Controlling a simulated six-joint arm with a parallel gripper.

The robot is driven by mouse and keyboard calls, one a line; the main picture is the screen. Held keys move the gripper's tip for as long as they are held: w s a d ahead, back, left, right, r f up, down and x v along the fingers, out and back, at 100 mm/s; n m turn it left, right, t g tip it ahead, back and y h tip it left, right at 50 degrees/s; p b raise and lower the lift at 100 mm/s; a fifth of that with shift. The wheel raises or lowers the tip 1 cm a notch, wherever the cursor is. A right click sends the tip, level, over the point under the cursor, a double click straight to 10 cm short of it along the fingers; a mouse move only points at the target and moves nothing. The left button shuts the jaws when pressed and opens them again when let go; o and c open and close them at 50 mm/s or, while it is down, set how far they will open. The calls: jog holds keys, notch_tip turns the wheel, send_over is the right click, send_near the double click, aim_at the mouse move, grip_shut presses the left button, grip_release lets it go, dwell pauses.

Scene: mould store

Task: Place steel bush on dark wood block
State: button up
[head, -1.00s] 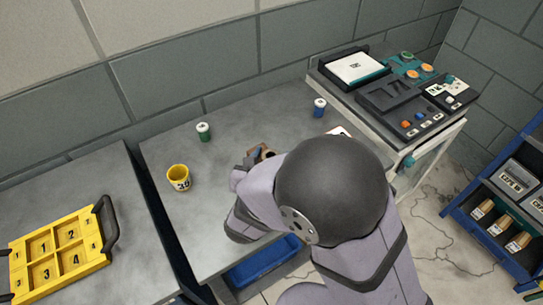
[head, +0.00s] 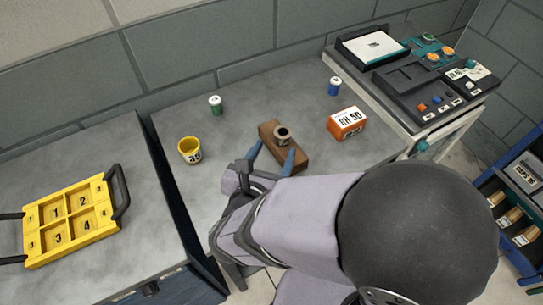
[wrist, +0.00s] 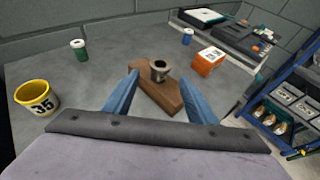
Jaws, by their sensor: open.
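The dark wood block (head: 297,155) lies on the grey table, set at a slant. The steel bush (head: 282,136) stands upright on top of the block, towards its far left part; it also shows on the block in the wrist view (wrist: 159,70). My gripper (head: 271,157) is open and empty, with its blue fingers apart, on the near side of the bush. In the wrist view the fingertips (wrist: 166,84) point towards the block, and the bush is clear of both fingers.
A blue jar (head: 335,86) stands at the back right. An orange box (head: 347,123) lies right of the block. A yellow tray (head: 72,219) is on the left bench.

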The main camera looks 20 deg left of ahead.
jog(key=shift+v, duration=0.9)
jog(key=shift+d, duration=0.1)
jog(key=d+m+g+h, duration=0.1)
jog(key=d+m, duration=0.1)
jog(key=d, duration=0.1)
jog(key=w+d+f+m+h, duration=0.1)
jog(key=d, duration=0.2)
jog(key=w+d+f+m+g+h, duration=0.1)
jog(key=d+m+h, duration=0.1)
jog(key=d, duration=0.1)
jog(key=shift+w+f+m+g, duration=0.2)
jog(key=shift+m+g, duration=0.1)
jog(key=s+d+f+m+g+y, duration=0.2)
jog(key=d+m+g, duration=0.3)
jog(key=m, duration=1)
jog(key=s+d+f+m+g+y, duration=0.2)
jog(key=s+d+f+m+g, duration=0.3)
jog(key=d+m, duration=0.7)
jog(key=m+g, duration=0.1)
jog(key=m, duration=0.2)
